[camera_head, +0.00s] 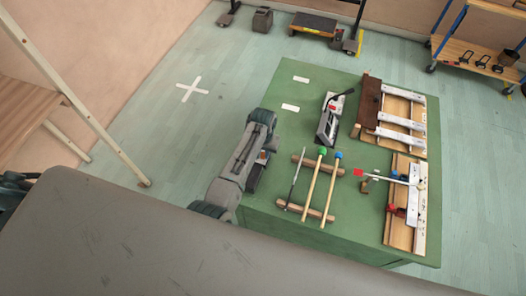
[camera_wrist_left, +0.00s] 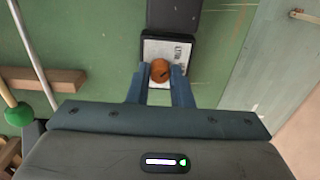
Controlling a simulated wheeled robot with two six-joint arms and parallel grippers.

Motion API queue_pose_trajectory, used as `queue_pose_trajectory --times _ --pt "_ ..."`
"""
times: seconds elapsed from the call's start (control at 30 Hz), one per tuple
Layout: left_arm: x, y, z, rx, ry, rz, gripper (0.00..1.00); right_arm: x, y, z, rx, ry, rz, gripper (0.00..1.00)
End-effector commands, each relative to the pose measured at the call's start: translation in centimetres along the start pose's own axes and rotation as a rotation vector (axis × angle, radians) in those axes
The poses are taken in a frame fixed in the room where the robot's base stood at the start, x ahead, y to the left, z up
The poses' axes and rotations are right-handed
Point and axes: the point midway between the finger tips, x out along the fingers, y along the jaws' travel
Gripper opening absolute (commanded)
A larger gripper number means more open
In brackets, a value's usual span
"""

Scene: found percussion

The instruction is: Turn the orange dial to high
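The orange dial (camera_wrist_left: 160,70) sits on a pale label plate (camera_wrist_left: 180,50) in a dark frame, seen in the left wrist view. A small dark mark shows on the dial; the plate's lettering is too small to read surely. My left gripper (camera_wrist_left: 161,76) has its two blue-grey fingers on both sides of the dial, close against it, and appears shut on it. In the head view my left arm covers most of the dial's unit, and only a dark part (camera_head: 255,178) and a small pale-and-orange patch show beside it. My right gripper is not in view.
On the green table (camera_head: 300,77), two mallets (camera_head: 313,183) and a thin rod lie across wooden rails (camera_head: 318,165) right of my arm. A dark-and-white device (camera_head: 329,119) stands behind them. Wooden bar instruments (camera_head: 402,112) fill the right side. The table's far left is mostly clear.

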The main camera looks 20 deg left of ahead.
Motion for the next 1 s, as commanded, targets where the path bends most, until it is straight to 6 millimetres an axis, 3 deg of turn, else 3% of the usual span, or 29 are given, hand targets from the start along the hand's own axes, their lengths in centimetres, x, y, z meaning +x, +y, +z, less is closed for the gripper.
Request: queue_pose_trajectory --times 0.47,1.0 --pt "-0.03 -0.01 0.00 0.088 0.000 0.000 0.00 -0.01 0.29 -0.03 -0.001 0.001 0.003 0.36" --pt "-0.04 -0.01 -0.01 0.555 0.000 0.000 0.00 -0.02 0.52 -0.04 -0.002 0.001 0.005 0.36"
